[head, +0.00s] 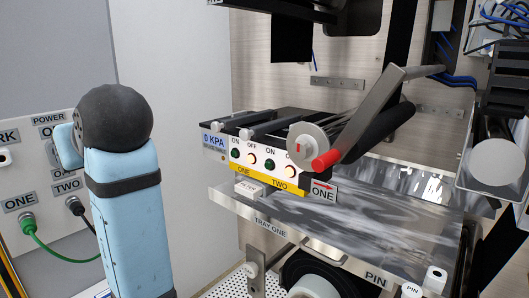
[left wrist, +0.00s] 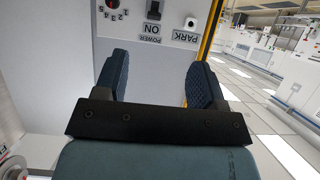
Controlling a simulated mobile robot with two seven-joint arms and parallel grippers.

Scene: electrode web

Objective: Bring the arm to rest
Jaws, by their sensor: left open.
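My left gripper (left wrist: 158,68) shows in the left wrist view with its two dark fingers spread wide and nothing between them. Past the fingers is a light grey control panel (left wrist: 135,62), its labels upside down. In the head view my light blue left arm (head: 128,215) stands upright at the left, with a round black joint at its top. It partly covers the panel (head: 40,170), and the gripper itself cannot be made out there. My right gripper shows in neither view.
A green cable (head: 45,247) hangs from the panel. Open floor (left wrist: 275,110) lies right in the left wrist view.

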